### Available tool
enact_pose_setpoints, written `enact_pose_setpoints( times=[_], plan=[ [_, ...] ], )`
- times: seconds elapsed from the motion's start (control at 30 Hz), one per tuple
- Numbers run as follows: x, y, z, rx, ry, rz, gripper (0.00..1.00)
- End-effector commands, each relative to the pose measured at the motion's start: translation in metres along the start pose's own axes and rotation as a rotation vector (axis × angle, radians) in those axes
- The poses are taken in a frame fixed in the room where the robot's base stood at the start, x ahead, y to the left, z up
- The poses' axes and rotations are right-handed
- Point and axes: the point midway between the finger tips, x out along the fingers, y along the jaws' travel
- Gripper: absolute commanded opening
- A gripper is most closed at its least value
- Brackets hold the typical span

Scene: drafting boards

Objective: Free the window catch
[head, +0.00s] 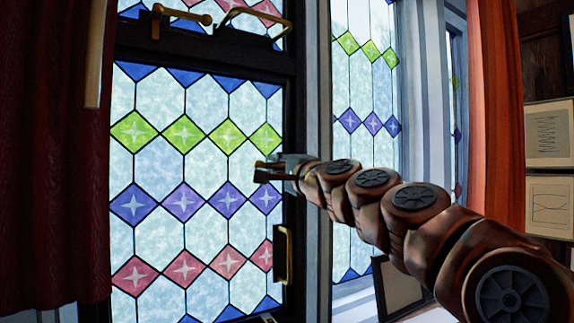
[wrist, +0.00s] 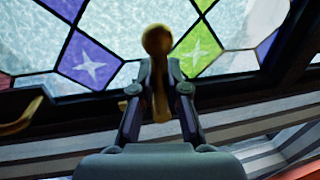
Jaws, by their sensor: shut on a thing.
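The window catch is a brass lever with a round knob (wrist: 157,40). In the wrist view it stands between the two fingers of my gripper (wrist: 160,88), which are shut on its stem. In the head view my gripper (head: 276,170) is at the right side of the dark window frame, and a bit of the brass catch (head: 264,171) shows at its tip. The catch's mount is hidden behind the gripper. The stained-glass window (head: 190,160) has green, purple and red diamonds and looks closed.
A brass handle (head: 281,254) is on the frame below my gripper. Brass fittings (head: 176,16) are on the crossbar above. A dark red curtain (head: 55,150) hangs at left, an orange one (head: 496,110) at right. A framed board (head: 398,286) leans below my arm.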

Motion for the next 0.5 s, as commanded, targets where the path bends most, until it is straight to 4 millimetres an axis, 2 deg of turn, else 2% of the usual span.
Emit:
enact_pose_setpoints(
  times=[0.33,0.37,0.47,0.5],
  plan=[
    [0.0001,-0.0001,0.0002,0.003,0.0,-0.001,0.0],
    [0.0001,0.0,0.0002,0.003,0.0,0.0,0.16],
    [0.0001,-0.0001,0.0002,0.002,0.0,-0.001,0.26],
    [0.0002,0.0,0.0003,0.002,0.0,0.0,0.26]
  ],
)
